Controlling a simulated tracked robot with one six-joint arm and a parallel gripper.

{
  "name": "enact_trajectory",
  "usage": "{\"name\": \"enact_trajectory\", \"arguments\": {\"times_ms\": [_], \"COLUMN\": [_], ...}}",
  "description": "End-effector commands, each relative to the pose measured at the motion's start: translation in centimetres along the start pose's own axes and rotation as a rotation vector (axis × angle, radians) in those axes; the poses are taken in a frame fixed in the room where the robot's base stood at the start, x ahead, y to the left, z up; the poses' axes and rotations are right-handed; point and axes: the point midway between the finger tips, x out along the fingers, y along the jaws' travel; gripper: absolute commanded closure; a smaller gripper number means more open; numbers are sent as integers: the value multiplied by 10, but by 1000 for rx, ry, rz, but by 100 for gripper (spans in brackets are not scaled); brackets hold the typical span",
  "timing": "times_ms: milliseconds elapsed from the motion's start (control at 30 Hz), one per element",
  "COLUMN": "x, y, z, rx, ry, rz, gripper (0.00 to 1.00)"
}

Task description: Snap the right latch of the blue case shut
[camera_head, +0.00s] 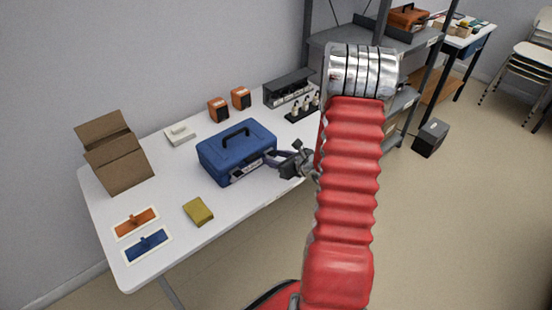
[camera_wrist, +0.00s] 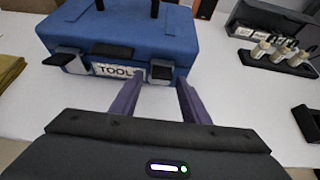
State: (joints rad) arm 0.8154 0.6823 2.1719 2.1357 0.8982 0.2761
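The blue case (camera_head: 237,150) stands closed on the white table, its black handle on top. In the wrist view the case (camera_wrist: 120,32) shows its front with a "TOOL" label. The right latch (camera_wrist: 160,71), a dark tab on a grey plate, is straight ahead between my fingertips; whether it is fastened I cannot tell. The left latch (camera_wrist: 66,59) has its dark tab sticking outward. My gripper (camera_head: 274,158) is at the case's front right; in the wrist view its purple fingers (camera_wrist: 158,84) are apart and empty, close to the right latch. Contact cannot be made out.
A dark rack (camera_head: 290,88) and a bottle tray (camera_wrist: 282,56) lie to the right. The table front is mostly clear.

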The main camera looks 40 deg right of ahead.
Motion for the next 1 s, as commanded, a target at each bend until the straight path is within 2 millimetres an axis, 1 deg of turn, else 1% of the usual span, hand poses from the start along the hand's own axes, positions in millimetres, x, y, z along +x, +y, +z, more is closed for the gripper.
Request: {"name": "enact_trajectory", "arguments": {"times_ms": [267, 367, 467, 667, 1000], "x": [-1, -6, -14, -43, -98], "y": [-1, -1, -1, -2, -2], "z": [0, 0, 0, 0, 0], "rx": [1, 1, 2, 1, 1], "ry": [0, 0, 0, -1, -1], "rz": [-1, -3, -3, -4, -6], "gripper": [58, 58, 58, 58, 58]}}
